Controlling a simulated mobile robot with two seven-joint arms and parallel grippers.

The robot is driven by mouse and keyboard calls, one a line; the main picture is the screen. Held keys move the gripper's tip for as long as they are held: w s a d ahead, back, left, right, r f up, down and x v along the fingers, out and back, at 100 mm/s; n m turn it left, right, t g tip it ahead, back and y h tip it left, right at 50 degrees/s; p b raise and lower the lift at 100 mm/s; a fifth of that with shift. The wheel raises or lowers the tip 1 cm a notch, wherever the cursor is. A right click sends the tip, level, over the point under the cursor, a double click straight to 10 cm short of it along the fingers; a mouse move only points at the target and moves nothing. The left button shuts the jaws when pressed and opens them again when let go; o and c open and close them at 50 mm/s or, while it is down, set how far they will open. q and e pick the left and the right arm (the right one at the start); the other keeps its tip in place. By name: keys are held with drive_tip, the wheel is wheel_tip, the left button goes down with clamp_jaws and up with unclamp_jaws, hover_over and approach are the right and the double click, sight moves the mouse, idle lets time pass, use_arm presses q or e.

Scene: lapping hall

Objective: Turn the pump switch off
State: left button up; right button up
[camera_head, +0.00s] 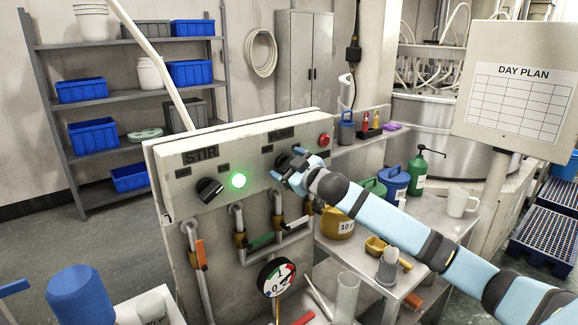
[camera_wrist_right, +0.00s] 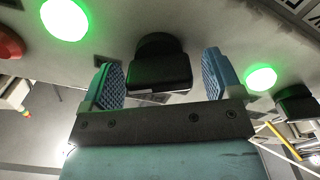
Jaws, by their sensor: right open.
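The control panel (camera_head: 225,215) stands in the middle of the head view, with a STIR label on the left and a partly covered label further right. The black pump switch (camera_head: 283,160) sits below the right label, partly hidden by my right gripper (camera_head: 287,164). In the wrist view the pump switch (camera_wrist_right: 158,68) shows between the two blue fingers of my right gripper (camera_wrist_right: 165,80). The fingers are open, with a gap on each side of it. A green lamp (camera_wrist_right: 65,18) near this switch is lit. My left gripper is not in view.
The black STIR switch (camera_head: 209,190) and its lit green lamp (camera_head: 238,181) are left of my gripper. A red button (camera_head: 324,139) is on the right. Pipes and a gauge (camera_head: 276,277) are below. A bench with cans and bottles (camera_head: 418,172) stands right.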

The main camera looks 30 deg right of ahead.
drive_tip(key=c, duration=0.9)
drive_tip(key=shift+r+n+p, duration=0.1)
drive_tip(key=shift+n+p, duration=0.9)
drive_tip(key=shift+n, duration=0.2)
drive_tip(key=n+p, duration=0.2)
drive_tip(key=n, duration=0.1)
drive_tip(key=shift+a+n, duration=0.1)
drive_tip(key=shift+n, duration=0.3)
drive_tip(key=n+p, duration=0.1)
drive_tip(key=n, duration=0.2)
drive_tip(key=shift+f+n+p, duration=0.25)
drive_tip(key=shift+n+p, duration=0.4)
drive_tip(key=shift+n, duration=0.85)
